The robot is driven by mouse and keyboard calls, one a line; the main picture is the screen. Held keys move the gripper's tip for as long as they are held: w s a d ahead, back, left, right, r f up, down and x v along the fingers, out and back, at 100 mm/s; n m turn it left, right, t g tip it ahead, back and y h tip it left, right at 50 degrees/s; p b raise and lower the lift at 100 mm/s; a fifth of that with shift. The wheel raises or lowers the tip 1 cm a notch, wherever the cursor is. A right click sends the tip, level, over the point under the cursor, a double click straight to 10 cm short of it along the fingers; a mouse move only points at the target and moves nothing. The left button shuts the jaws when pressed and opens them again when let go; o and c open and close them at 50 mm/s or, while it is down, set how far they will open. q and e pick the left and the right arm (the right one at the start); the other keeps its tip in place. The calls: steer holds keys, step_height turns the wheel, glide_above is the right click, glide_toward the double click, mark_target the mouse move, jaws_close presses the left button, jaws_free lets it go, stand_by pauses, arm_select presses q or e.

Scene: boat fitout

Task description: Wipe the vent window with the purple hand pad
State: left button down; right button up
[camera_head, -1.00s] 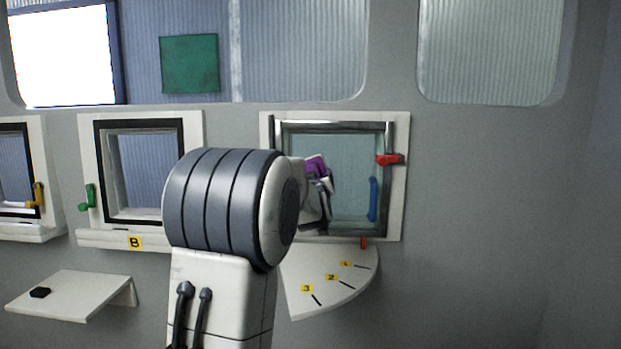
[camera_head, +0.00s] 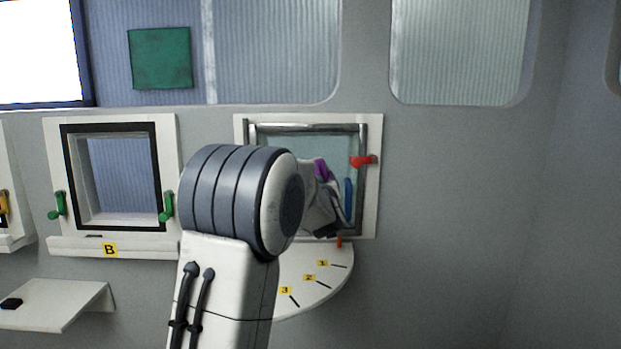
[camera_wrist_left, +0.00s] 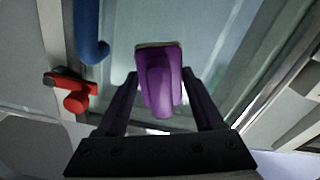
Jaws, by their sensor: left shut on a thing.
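The vent window (camera_head: 290,143) is the right-hand framed pane in the head view, with a metal frame, a red latch (camera_head: 362,161) and a blue handle (camera_head: 348,190). My left gripper (camera_wrist_left: 162,100) is shut on the purple hand pad (camera_wrist_left: 160,75), which has a pale edge at its far face. The pad (camera_head: 321,169) shows in the head view in front of the pane, partly hidden by my wrist. It is at or close to the glass; contact cannot be told. My left arm hides the lower left of the window. My right gripper is not in view.
A rounded shelf (camera_head: 310,262) with marks 1, 2 and 3 juts out below the window, with a red peg (camera_head: 339,242) above it. Window B (camera_head: 110,122) with green latches is to the left. A small shelf (camera_head: 60,300) holds a black block (camera_head: 11,304). The wall at right is clear.

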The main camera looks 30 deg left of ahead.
arm_select(q)
steer(key=shift+w+d, duration=0.15)
steer(key=shift+d, duration=0.1)
steer(key=shift+s+d+f, duration=0.1)
steer(key=shift+s+d, duration=0.05)
steer(key=shift+s, duration=0.15)
steer(key=shift+b+v, duration=0.7)
steer(key=shift+v, duration=1.9)
steer(key=shift+v, duration=1.45)
